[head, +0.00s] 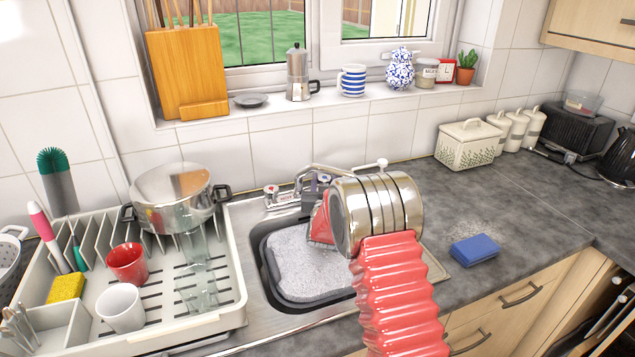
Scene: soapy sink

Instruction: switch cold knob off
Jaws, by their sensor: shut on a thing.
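The sink tap (335,168) stands at the back edge of the sink, its spout running to the right. One tap knob (271,190) shows at its left side, clear of my gripper. My gripper (313,187) reaches up to the tap base and is shut on the right tap knob, which is mostly hidden. The jaws look small and dark, and my red and silver arm hides part of the sink and tap.
The sink basin (285,289) holds soapy water. A dish rack (235,300) with a pot (172,192), cups and glasses stands close on the left. A blue sponge (474,249) lies on the right counter. The windowsill (225,122) behind holds several items.

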